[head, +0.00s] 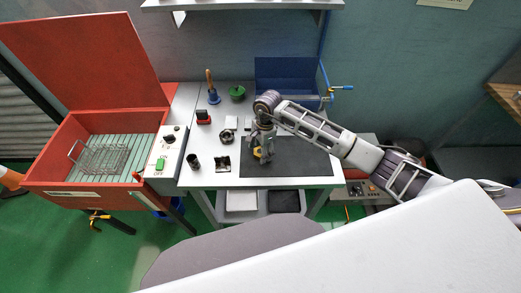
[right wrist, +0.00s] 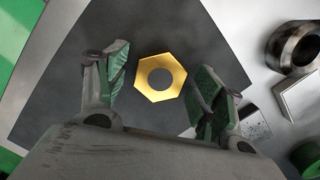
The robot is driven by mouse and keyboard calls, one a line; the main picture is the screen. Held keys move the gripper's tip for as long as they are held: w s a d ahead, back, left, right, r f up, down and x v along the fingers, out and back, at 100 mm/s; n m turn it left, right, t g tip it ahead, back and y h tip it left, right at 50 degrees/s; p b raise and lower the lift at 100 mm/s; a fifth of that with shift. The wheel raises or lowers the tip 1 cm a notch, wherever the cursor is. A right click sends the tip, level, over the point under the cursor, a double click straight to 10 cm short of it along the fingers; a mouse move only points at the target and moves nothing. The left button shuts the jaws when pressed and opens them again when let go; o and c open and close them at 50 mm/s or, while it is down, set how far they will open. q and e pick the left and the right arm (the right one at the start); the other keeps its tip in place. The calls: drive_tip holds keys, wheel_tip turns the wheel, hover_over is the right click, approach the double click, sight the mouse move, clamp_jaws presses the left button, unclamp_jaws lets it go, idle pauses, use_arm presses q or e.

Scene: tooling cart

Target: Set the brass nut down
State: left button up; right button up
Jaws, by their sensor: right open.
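The brass nut (right wrist: 160,95) is a gold hexagon with a round hole, seen flat-on over the dark mat (right wrist: 70,100) in the right wrist view. It appears to lie on the mat. My right gripper (right wrist: 163,84) is open, with one green-padded finger on each side of the nut and a gap to both. In the head view, my right gripper (head: 263,150) points down over the left part of the mat (head: 305,158), and a bit of the nut (head: 257,153) shows yellow by the fingertips. My left gripper is not in view.
A blue bin (head: 285,75) is behind. A red washer cabinet with a wire basket (head: 100,160) is at left. The mat's right side is clear.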

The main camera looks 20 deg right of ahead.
drive_tip(key=shift+r, duration=0.1)
drive_tip(key=shift+r, duration=0.2)
wheel_tip(320, 180, up, 12)
drive_tip(key=d+b, duration=0.1)
drive_tip(key=b, duration=0.1)
drive_tip(key=shift+w+d+f, duration=0.15)
drive_tip(key=shift+d+f, duration=0.05)
idle(1.0)
